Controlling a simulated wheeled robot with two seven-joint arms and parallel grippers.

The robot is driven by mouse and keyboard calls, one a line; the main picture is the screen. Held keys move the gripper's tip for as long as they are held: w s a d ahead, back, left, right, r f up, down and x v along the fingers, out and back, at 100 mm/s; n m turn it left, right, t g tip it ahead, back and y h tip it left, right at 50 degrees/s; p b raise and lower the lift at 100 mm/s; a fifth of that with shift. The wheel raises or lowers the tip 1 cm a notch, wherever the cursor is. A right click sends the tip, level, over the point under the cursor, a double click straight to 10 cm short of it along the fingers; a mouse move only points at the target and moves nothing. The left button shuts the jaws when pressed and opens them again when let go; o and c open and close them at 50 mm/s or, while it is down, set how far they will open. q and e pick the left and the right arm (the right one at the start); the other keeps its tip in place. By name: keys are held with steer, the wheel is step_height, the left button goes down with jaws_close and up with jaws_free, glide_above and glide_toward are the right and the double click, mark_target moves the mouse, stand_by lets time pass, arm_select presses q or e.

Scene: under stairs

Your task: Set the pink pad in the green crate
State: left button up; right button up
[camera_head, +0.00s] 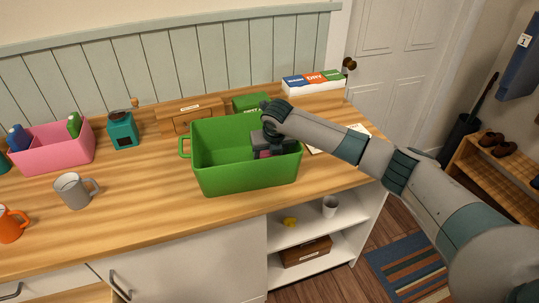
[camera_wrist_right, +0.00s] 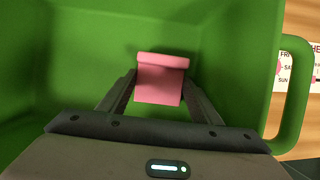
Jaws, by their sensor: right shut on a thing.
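The green crate (camera_head: 245,175) stands on the wooden counter, and its inside walls fill much of the right wrist view (camera_wrist_right: 90,30). My right gripper (camera_head: 265,150) reaches down into the crate near its right end. It is shut on the pink pad (camera_wrist_right: 160,80), which sits between the two fingers. In the head view only a small part of the pad (camera_head: 264,154) shows below the gripper. I cannot tell whether the pad touches the crate floor. My left gripper is not in view.
A pink bin (camera_head: 60,150) with bottles, a teal grinder (camera_head: 122,130), a grey mug (camera_head: 75,191) and an orange mug (camera_head: 10,224) stand to the left. A wooden drawer box (camera_head: 190,112), a green box (camera_head: 250,102) and a long carton (camera_head: 314,83) stand behind. Counter between mug and crate is clear.

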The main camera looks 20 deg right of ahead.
steer(key=o, duration=0.7)
steer(key=shift+f, duration=0.1)
steer(key=shift+o, duration=0.2)
steer(key=b+v, duration=0.2)
steer(key=v, duration=1)
steer(key=shift+b, duration=0.4)
steer(key=shift+w, duration=0.1)
